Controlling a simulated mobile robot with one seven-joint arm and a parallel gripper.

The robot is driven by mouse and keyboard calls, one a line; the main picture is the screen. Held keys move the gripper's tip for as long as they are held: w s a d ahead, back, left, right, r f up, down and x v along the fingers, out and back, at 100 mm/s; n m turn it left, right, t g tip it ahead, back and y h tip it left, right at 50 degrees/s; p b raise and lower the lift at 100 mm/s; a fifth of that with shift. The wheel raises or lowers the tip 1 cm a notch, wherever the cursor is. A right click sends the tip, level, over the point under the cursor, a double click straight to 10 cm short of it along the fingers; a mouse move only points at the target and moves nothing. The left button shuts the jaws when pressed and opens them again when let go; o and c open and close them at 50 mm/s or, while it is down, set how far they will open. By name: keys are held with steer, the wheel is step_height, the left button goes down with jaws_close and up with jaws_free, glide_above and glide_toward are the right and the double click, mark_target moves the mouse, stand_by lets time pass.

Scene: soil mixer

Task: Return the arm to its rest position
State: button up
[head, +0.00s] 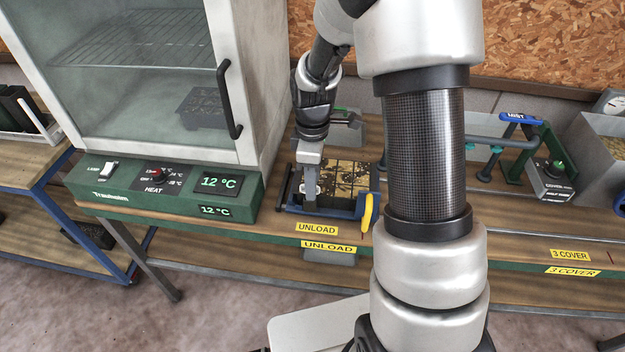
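My arm reaches forward over the bench and hangs down toward the UNLOAD spot. My gripper (310,190) is low at the left part of a blue-framed tray (340,211). From this angle I cannot tell whether its fingers are open, shut, touching the tray or holding anything. The tray has dark cells with brown soil-like contents (347,178). A yellow handle (367,212) stands at the tray's right front. My large arm links hide the bench to the right of the tray.
A glass-doored heat cabinet (150,75) stands close on the left, its door shut and its display reading 12 °C. On the right are a green MIST frame (540,150) and a grey bin (600,140). A lower blue-framed table (60,180) is at far left.

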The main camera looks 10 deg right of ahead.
steer(key=shift+r+p, duration=2.2)
steer(key=shift+r, duration=1.15)
